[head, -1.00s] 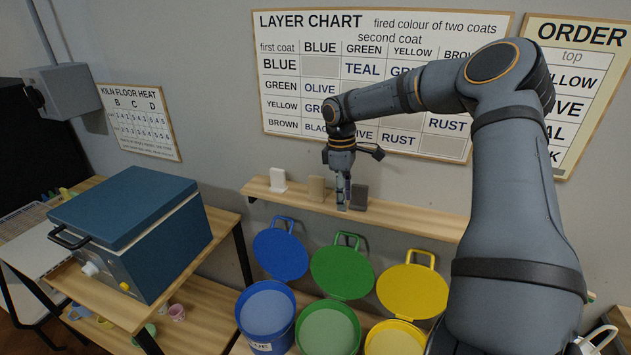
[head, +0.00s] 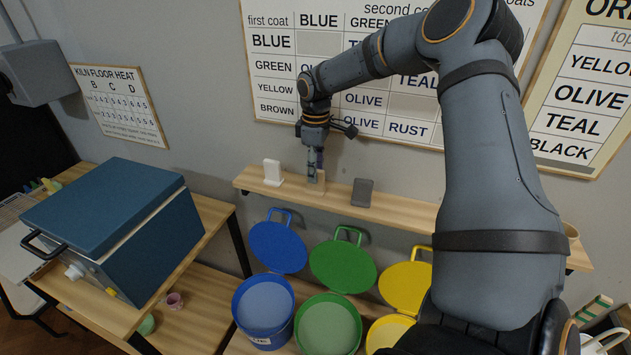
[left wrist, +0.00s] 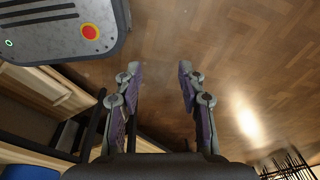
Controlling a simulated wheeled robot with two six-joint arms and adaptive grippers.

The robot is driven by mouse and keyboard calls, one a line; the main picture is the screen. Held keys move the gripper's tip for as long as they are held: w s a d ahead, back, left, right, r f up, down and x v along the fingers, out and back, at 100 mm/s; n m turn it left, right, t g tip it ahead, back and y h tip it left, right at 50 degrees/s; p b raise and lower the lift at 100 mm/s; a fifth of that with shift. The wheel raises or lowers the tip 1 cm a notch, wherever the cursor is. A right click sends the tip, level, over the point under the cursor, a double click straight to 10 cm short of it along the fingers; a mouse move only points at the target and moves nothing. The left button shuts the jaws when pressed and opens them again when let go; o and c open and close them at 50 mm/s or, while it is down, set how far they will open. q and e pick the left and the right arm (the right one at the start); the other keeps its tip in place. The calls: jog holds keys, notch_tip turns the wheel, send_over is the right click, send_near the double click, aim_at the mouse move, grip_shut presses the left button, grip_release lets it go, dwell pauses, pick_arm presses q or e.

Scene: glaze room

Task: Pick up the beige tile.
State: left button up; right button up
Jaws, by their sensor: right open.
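The beige tile (head: 321,186) stands on the wooden wall shelf (head: 400,208), between a white tile (head: 272,172) and a dark grey tile (head: 362,193). My right gripper (head: 315,176) points down at the beige tile, open, with its fingers overlapping the tile in the picture and hiding much of it. I cannot tell whether the fingers touch it. My left gripper (left wrist: 158,72) shows in the left wrist view, open and empty above the floor.
Below the shelf stand a blue bucket (head: 240,310), a green bucket (head: 304,342) and a yellow bucket (head: 375,338), lids raised. A blue kiln (head: 110,215) is at left. Wall charts (head: 395,105) hang behind my right arm.

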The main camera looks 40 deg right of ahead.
aim_at(315, 189)
notch_tip(315, 189, down, 4)
jog(key=shift+r+p, duration=0.15)
jog(key=shift+p, duration=0.5)
jog(key=shift+w+f, duration=0.15)
jog(key=shift+f, duration=0.05)
jog(key=shift+r, duration=0.1)
jog(key=c, duration=0.3)
pick_arm(q)
jog(key=shift+s+a+r, duration=0.25)
jog(key=shift+s+r, duration=0.5)
jog(key=shift+r, duration=0.15)
pick_arm(e)
grip_shut()
